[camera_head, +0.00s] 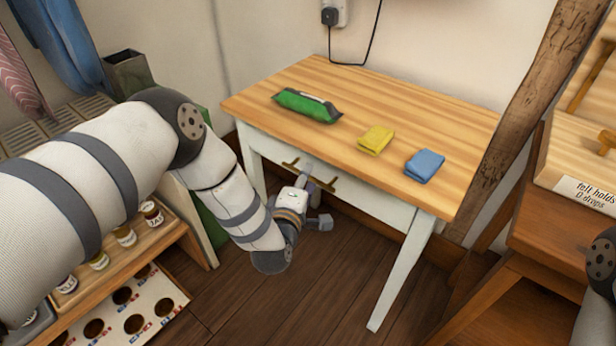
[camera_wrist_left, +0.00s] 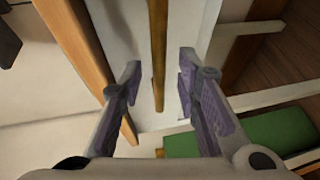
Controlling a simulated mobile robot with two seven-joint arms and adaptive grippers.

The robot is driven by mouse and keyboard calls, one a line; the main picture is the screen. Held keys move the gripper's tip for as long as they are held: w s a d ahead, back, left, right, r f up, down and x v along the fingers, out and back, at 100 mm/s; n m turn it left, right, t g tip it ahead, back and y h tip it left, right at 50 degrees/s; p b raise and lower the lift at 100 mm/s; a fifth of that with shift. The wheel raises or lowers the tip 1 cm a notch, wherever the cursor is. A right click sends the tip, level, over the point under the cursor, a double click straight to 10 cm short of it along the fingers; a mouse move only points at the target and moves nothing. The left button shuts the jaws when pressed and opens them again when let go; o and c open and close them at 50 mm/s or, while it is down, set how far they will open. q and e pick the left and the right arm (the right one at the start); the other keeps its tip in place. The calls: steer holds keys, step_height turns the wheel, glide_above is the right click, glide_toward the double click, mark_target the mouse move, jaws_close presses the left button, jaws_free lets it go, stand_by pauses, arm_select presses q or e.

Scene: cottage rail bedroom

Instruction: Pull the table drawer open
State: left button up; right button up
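The table (camera_head: 420,110) has a light wood top and white legs and apron. Its white drawer front (camera_head: 375,203) appears flush with the apron. A brass bar handle (camera_head: 290,164) runs along the drawer front, partly hidden by my left gripper (camera_head: 312,182). In the left wrist view, my left gripper (camera_wrist_left: 158,92) is open. Its two purple-padded fingers stand on either side of the brass handle (camera_wrist_left: 158,45), with gaps showing on both sides. My right gripper is out of view.
On the table lie a green packet (camera_head: 307,105), a yellow cloth (camera_head: 376,139) and a blue cloth (camera_head: 425,166). A wooden shelf with jars (camera_head: 124,235) stands at left, a wooden desk (camera_head: 560,235) at right. Dark floor (camera_head: 300,300) before the table is clear.

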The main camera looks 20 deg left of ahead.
arm_select(q)
steer(key=shift+w+f, duration=0.1)
steer(key=shift+w, duration=0.65)
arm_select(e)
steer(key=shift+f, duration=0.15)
arm_select(q)
jaws_close()
